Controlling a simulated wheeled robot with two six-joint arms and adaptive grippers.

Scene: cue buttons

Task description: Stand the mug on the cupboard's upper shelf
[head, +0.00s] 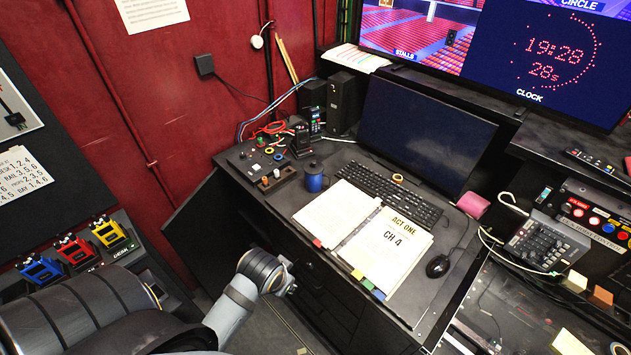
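The blue mug (314,178) with a dark top stands upright on the desk, between the small wooden block of knobs and the open script binder. Below the desk top is the cupboard; a dark panel (212,226) at its left looks like its door standing open. The cupboard's inside and its upper shelf are hidden from this angle. My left arm (238,301) comes in from the lower left and its joint is in front of the desk, apart from the mug. No gripper fingers of either arm show.
The binder (366,235), keyboard (391,195) and monitor (425,135) are right of the mug. A control panel (252,157) with a red cable is behind it. Colored levers (72,249) stand at far left. A mouse (438,266) is near the desk's right side.

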